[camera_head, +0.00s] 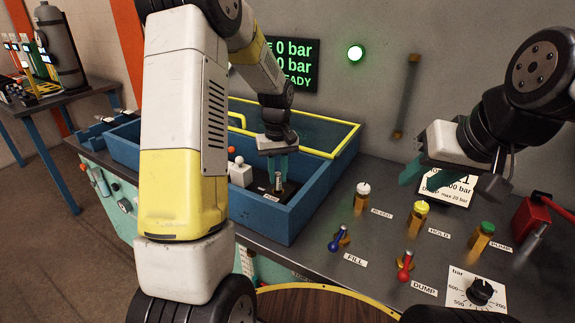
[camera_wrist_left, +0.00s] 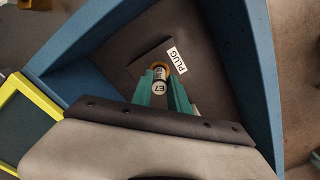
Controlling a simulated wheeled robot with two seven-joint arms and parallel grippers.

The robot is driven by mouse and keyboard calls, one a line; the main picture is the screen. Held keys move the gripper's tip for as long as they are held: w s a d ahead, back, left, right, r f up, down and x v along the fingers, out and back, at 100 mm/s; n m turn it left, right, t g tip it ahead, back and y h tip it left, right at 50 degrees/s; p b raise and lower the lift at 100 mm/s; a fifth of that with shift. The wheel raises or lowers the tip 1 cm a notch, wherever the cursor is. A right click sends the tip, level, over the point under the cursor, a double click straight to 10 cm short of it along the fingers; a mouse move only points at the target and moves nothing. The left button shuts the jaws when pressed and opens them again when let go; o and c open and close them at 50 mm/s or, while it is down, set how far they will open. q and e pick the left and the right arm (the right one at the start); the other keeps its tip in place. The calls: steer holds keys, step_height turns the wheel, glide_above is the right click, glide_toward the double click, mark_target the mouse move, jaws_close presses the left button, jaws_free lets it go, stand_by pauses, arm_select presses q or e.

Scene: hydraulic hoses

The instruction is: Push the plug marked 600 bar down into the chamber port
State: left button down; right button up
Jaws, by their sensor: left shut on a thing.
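My left gripper (camera_head: 278,170) is low inside the blue open-topped box, its teal fingers pointing down. It is shut on a small cylindrical plug (camera_wrist_left: 159,82), which stands between the fingers in the left wrist view. The plug's end bears a short marking; I cannot read 600 bar on it. A brass ring (camera_wrist_left: 163,67) shows right at the plug, beside a white PLUG label (camera_wrist_left: 177,60). I cannot tell how deep the plug sits. My right gripper (camera_head: 452,174) hangs over the right side of the bench, its teal fingers apart and empty.
The blue box (camera_head: 290,213) walls in the left gripper, with a yellow-edged frame (camera_head: 340,140) at its back. A white block with a knob (camera_head: 240,174) stands inside. Valves and knobs, including a red lever (camera_head: 405,265), crowd the bench to the right.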

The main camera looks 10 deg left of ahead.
mark_target(278, 190)
arm_select(q)
steer(key=shift+f, duration=1.6)
steer(key=c, duration=1.2)
jaws_free()
steer(key=shift+r, duration=0.1)
step_height(278, 190, up, 7)
steer(key=shift+r, duration=0.3)
